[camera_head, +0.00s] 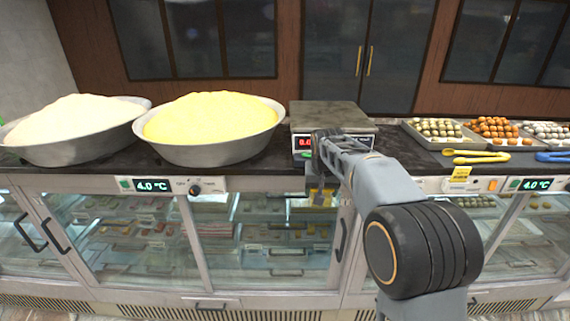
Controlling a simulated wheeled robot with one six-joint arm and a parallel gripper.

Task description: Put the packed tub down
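My arm reaches from the lower right toward the scale, and its end, with my gripper (322,150), is in front of the scale's right half. The fingers are too small and covered to make out, so I cannot tell whether they are open or shut. I cannot clearly pick out a packed tub. A small dull-yellow and grey shape (319,196) shows just below the arm's end, against the glass front; I cannot tell whether it hangs from my gripper or lies behind the glass. The scale (325,113) has a bare grey top plate and a red lit display, partly covered by my arm.
Two wide metal bowls, one heaped with pale white (70,117) and one with yellow (208,120), stand left of the scale. Sweet trays (437,143) and yellow tongs (475,157) lie right, with blue tongs (555,157) beyond. A dark counter strip (300,180) runs along the glass case's top.

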